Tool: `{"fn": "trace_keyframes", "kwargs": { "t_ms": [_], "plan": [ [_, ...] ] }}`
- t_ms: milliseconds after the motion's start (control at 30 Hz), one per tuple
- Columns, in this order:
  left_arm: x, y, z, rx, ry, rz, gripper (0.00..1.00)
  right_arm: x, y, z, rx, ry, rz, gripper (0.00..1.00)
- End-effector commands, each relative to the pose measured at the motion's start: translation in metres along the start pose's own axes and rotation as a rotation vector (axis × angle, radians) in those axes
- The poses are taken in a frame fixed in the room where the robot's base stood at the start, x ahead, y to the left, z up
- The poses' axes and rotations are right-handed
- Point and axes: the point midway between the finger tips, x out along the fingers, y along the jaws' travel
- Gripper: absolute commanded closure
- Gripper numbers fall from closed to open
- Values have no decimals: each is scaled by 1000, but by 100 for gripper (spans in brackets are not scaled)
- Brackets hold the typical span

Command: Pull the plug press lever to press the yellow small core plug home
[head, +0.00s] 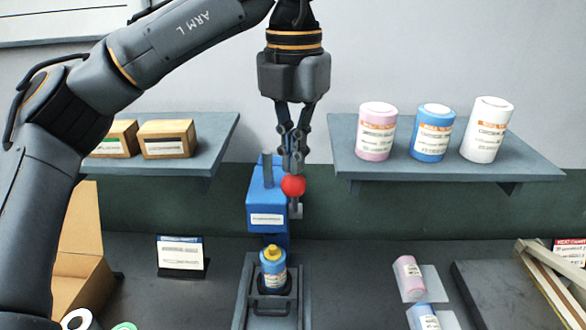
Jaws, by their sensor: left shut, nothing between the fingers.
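The blue plug press (266,200) stands at the middle of the bench against the back wall. Its lever ends in a red ball knob (293,186). My left gripper (293,170) points down with its fingers shut and empty, its tips at the top of the red knob; I cannot tell if they touch it. Below the press head, a blue roll (273,272) stands upright in a dark holder. The yellow small core plug (272,252) sits at the top of that roll; how deep it sits is hard to tell. My right gripper is not in view.
A shelf (440,163) at right holds pink, blue and white rolls; a left shelf (190,166) holds boxes. An open carton (82,255), a label stand (181,257), and small rolls in cradles (410,280) stand on the bench. A wooden frame (550,285) is at far right.

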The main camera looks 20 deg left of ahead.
Motion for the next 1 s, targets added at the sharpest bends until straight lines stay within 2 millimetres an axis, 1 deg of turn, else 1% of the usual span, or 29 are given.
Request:
{"fn": "trace_keyframes", "kwargs": {
  "t_ms": [167,267,367,500,700,1000],
  "plan": [
    [1,0,0,0,0,0,100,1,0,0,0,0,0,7],
    [-3,0,0,0,0,0,100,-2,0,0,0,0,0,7],
    [-12,0,0,0,0,0,100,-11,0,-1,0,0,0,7],
    [-31,0,0,0,0,-1,100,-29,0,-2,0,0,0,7],
    [-50,0,0,-1,0,-1,100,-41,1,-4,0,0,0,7],
    [-49,0,0,0,1,-1,100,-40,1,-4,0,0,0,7]
  ]
}}
